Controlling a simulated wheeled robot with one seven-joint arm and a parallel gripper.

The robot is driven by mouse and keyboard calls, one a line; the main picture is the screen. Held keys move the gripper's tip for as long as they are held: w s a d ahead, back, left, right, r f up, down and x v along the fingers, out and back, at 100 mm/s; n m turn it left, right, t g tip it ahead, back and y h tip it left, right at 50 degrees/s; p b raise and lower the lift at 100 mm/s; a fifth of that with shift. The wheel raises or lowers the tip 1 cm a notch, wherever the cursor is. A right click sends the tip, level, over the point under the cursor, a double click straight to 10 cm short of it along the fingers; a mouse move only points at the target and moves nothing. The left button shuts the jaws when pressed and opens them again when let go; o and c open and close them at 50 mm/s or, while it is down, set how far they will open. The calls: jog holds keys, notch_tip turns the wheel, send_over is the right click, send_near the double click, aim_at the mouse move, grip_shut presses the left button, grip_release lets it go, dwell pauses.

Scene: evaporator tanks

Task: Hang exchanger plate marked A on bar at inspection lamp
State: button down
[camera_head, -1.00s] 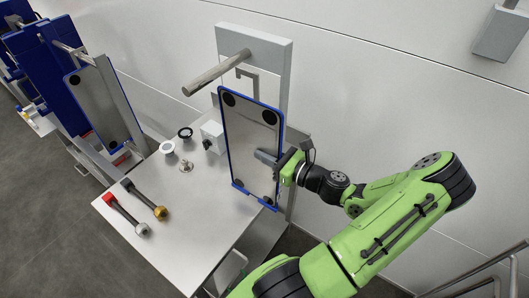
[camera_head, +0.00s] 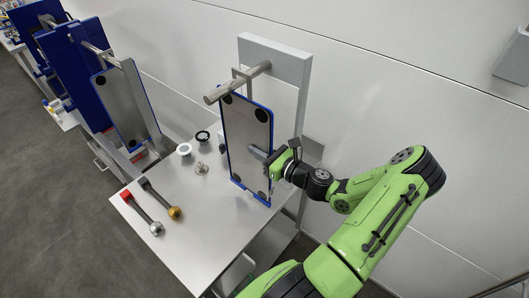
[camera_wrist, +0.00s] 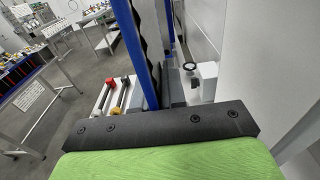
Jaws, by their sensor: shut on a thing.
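A metal exchanger plate (camera_head: 246,140) with blue edges and dark corner holes hangs upright below the grey bar (camera_head: 222,91) on the upright post. My gripper (camera_head: 261,156) is shut on its right edge. The hook (camera_head: 236,73) at the plate's top is at the bar and appears to reach over it; I cannot tell whether it bears on the bar. The plate shows edge-on in the wrist view as a blue-edged strip (camera_wrist: 133,42). No letter A is readable. A second similar plate (camera_head: 122,108) hangs at the left from another stand.
The steel table (camera_head: 195,235) below carries two hammer-like tools (camera_head: 160,197), a white ring (camera_head: 184,149), a black ring (camera_head: 202,136) and a small metal fitting (camera_head: 201,168). Blue plates (camera_head: 75,70) stand at the far left. A white wall (camera_head: 400,80) lies behind.

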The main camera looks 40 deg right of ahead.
jog(key=shift+w+a+f+b, duration=0.1)
jog(key=shift+w+f+b, duration=0.25)
jog(key=shift+w, duration=0.4)
jog(key=shift+w+a+f+b, duration=0.1)
jog(key=shift+w+f+b, duration=0.1)
jog(key=shift+w+f, duration=0.4)
jog(key=shift+w+r, duration=0.15)
jog(key=shift+r, duration=0.05)
jog(key=c, duration=1.1)
grip_release()
jog(key=shift+f, duration=0.1)
jog(key=s+d+b, duration=0.2)
jog(key=s, duration=1.3)
jog(key=shift+s+r, duration=0.35)
jog(key=shift+r, duration=0.1)
